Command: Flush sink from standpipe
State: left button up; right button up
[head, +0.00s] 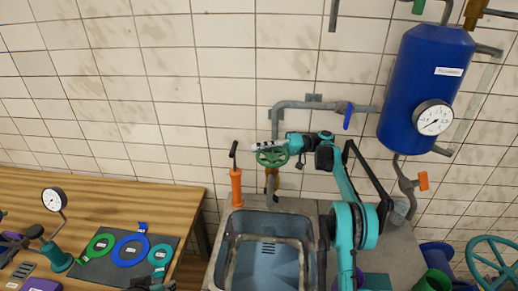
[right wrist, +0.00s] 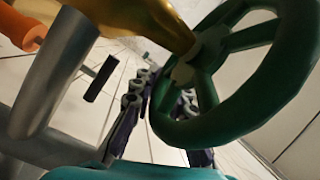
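The sink (head: 228,248), a grey metal basin, stands at the bottom middle of the head view. Above it is the standpipe (head: 271,185) with a brass valve and a green handwheel (head: 260,158). The green handwheel (right wrist: 285,75) fills the right of the right wrist view, beside the brass valve body (right wrist: 160,22). My right gripper (head: 258,145) is at the wheel's upper side. In the right wrist view its fingers are apart, and the wheel's rim overlaps one of them; contact is unclear. A dark part at the head view's bottom edge may be my left gripper (head: 150,284); its fingers are not clear.
A blue tank (head: 425,85) with a gauge hangs at right. A blue lever (head: 348,115) sits on the wall pipe. An orange-handled tool (head: 236,187) stands behind the sink. A wooden table (head: 130,195) at left carries a mat with coloured rings. Blue and green containers stand at lower right.

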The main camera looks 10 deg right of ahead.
aim_at(278, 148)
jog(key=o, duration=0.4)
jog(key=shift+s+a+f, duration=0.1)
jog(key=shift+a+f, duration=0.05)
jog(key=shift+f, duration=0.15)
jog(key=shift+o, duration=0.2)
jog(key=shift+r, duration=0.15)
jog(key=d, duration=0.7)
jog(key=shift+d, duration=0.25)
